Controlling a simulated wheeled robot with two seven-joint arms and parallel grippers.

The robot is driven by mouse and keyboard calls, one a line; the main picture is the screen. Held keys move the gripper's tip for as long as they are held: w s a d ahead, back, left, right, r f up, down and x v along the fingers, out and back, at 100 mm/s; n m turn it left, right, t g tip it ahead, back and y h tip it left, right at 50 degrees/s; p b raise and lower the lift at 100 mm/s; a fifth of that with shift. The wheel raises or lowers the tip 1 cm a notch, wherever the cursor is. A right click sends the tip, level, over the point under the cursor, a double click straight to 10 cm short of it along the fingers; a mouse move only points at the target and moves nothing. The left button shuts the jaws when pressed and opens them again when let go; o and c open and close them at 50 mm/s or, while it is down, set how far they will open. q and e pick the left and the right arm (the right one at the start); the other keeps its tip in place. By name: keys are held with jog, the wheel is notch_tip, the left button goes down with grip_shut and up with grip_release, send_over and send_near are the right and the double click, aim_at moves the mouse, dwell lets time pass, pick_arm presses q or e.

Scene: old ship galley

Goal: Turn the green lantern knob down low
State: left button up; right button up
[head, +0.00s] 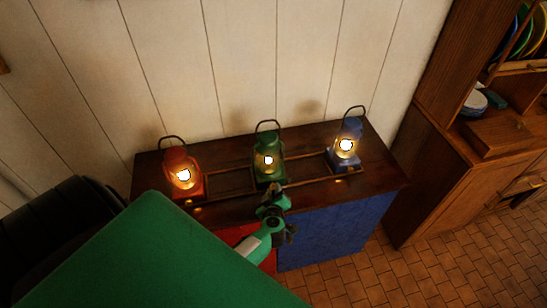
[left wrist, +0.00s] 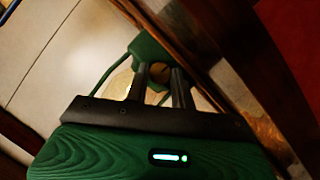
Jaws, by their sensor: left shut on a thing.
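The green lantern (head: 268,143) stands upright in the middle of the dark wooden cabinet top, with its flame lit. Its glow looks a little smaller than that of the lanterns beside it. My left gripper (head: 272,190) is at the front of its base. In the left wrist view, the two dark fingers of my left gripper (left wrist: 160,80) are shut on the small brass knob (left wrist: 160,72) at the green lantern body (left wrist: 148,45). The knob is partly hidden by the fingers, and its turn angle cannot be read. My right gripper does not show.
A lit red lantern (head: 180,163) stands to the left and a lit blue lantern (head: 346,140) to the right. A low wooden rail (head: 228,189) runs along the cabinet top (head: 382,175). A wall stands close behind. A wooden dresser (head: 440,165) is at the right.

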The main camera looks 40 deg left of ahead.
pick_arm(q)
jog(key=o, duration=1)
jog(key=b+v, duration=0.1)
jog(key=v, duration=1.2)
jog(key=shift+s+d+b, duration=0.2)
jog(key=shift+s+b, duration=0.15)
jog(key=shift+b, duration=0.05)
jog(key=shift+r, duration=0.2)
